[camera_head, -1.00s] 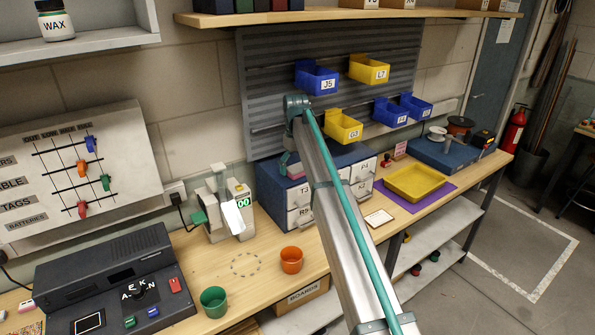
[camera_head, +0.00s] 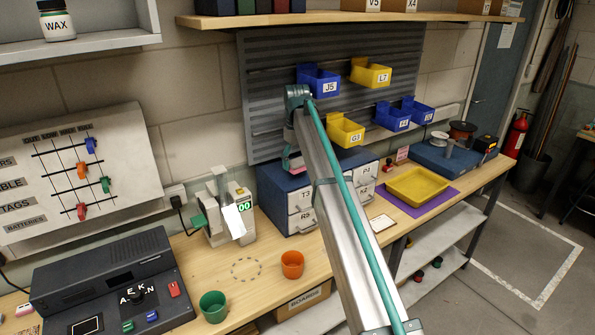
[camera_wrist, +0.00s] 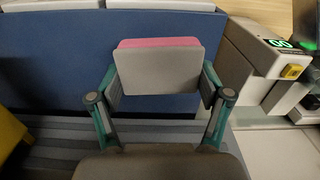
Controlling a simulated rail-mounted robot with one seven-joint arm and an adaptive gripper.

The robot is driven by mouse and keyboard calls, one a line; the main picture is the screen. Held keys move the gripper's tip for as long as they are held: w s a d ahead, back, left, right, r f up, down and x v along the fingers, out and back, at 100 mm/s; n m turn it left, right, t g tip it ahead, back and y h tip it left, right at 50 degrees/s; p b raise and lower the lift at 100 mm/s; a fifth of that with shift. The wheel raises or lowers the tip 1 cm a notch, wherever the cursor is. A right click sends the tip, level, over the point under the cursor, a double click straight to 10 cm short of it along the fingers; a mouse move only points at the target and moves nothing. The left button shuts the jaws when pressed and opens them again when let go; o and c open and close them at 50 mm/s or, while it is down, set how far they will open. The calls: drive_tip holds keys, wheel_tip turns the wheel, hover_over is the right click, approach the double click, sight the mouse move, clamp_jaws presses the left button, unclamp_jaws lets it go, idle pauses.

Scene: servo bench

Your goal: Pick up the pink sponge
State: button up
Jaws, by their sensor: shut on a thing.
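My gripper (camera_wrist: 160,80) is shut on the pink sponge (camera_wrist: 158,43) in the wrist view. The sponge is a block with a pink strip along its top edge and a grey face toward the camera. One teal finger with a grey pad presses each side. In the head view my gripper is mostly hidden by my arm. A bit of the pink sponge (camera_head: 288,165) shows at the left of the arm, in front of the blue drawer cabinet (camera_head: 275,187). I cannot tell its exact gap from the cabinet.
The grey slatted wall panel (camera_head: 275,55) holds blue and yellow bins close to my arm. A scale (camera_head: 226,215) stands left of the cabinet. An orange cup (camera_head: 292,264) and a green cup (camera_head: 213,307) stand in front. A yellow tray (camera_head: 418,186) lies to the right.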

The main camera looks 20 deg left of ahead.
drive_tip(key=s+r+b, duration=0.3)
drive_tip(key=s+r, duration=0.6)
drive_tip(key=s, duration=0.4)
drive_tip(key=shift+s, duration=0.25)
drive_tip(key=shift+d, duration=0.1)
